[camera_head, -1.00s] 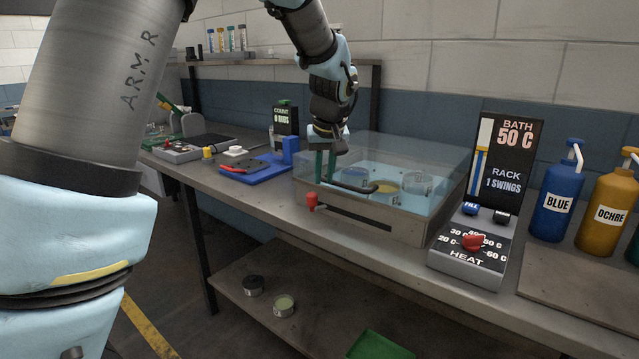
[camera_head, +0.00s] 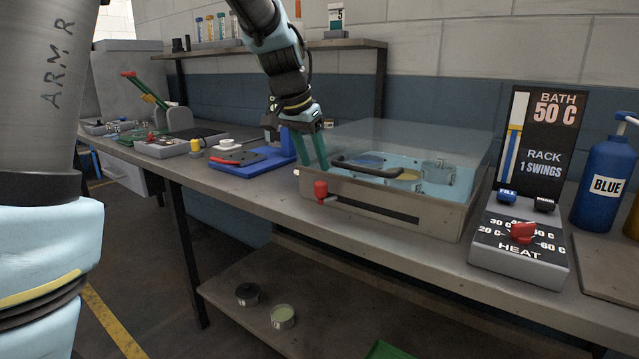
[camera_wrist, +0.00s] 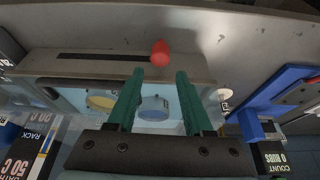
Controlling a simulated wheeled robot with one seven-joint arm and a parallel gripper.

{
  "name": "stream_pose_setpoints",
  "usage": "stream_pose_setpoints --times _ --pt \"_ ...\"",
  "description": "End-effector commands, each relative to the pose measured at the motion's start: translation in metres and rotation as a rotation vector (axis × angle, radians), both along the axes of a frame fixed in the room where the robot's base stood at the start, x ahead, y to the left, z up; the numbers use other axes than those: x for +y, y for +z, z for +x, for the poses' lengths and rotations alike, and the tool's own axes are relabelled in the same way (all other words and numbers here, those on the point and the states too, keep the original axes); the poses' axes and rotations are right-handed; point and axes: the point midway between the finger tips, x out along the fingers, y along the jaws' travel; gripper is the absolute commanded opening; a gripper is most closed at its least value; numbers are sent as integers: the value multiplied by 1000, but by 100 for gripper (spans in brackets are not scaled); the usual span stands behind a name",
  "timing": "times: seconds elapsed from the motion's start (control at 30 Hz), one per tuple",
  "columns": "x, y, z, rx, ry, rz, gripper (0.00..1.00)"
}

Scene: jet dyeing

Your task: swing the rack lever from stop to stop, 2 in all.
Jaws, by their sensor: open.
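The rack lever has a red knob (camera_head: 321,189) at the left end of the dark slot (camera_head: 375,207) in the bath's front. The bath (camera_head: 440,221) has a clear lid with a dark handle and pots inside. The sign (camera_head: 545,135) reads BATH 50 C, RACK 1 SWINGS. My gripper (camera_head: 315,165) is open, its green fingers pointing down just above and behind the knob. In the wrist view the red knob (camera_wrist: 160,53) lies ahead of the spread fingers (camera_wrist: 155,76), apart from them and roughly centred between them.
The heat box (camera_head: 521,234) with a red dial stands right of the bath. A blue bottle (camera_head: 603,185) is further right. A blue stand (camera_head: 262,163) is left of the bath. Room in front of the bath is clear.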

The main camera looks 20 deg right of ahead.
Motion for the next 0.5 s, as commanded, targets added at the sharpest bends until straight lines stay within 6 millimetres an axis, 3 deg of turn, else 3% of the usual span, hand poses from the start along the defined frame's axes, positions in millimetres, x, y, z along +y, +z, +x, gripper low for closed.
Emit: stream_pose_setpoints --times 0.23,0.5 --pt "-15 -43 8 1 1 4 51" --pt "-24 -65 12 0 1 1 51"
